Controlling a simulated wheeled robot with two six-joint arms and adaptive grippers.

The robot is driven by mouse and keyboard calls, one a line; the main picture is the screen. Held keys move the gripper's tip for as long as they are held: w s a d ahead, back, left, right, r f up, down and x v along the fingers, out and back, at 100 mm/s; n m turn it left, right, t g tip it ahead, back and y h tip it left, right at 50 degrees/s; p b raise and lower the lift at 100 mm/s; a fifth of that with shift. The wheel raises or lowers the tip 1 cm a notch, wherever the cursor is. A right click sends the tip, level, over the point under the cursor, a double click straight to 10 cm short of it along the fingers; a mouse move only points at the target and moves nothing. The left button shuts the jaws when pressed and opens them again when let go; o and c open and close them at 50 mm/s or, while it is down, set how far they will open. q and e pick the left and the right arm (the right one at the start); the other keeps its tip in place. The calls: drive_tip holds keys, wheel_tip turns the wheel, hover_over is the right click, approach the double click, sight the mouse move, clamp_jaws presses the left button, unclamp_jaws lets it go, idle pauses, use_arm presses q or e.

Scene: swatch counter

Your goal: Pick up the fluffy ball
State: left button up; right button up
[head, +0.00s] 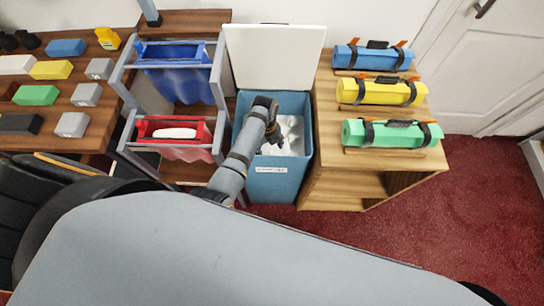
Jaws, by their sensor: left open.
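No clear fluffy ball can be made out. A blue bin (272,182) with its white lid (274,57) raised holds pale, crumpled-looking white stuff (294,128); a ball among it cannot be told apart. My left gripper (274,138) is over the bin's opening, small and dark against the white. It is open, with nothing seen between its fingers. My arm hides the left part of the opening. My right gripper is not in view.
Left of the bin, a grey rack holds a blue cloth bin (175,55) and a red tray (146,132) with a white oblong thing. A wooden cabinet (335,165) with blue, yellow and green rolls stands right. Coloured blocks lie on the left table. Red carpet is clear at right.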

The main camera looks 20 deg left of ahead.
sight(272, 154)
use_arm(q)
drive_tip(key=f, duration=0.3)
drive_tip(key=f+b, duration=0.1)
drive_tip(key=f, duration=0.1)
drive_tip(key=shift+d+f, duration=0.1)
drive_tip(key=shift+d, duration=0.25)
drive_tip(key=c, duration=0.8)
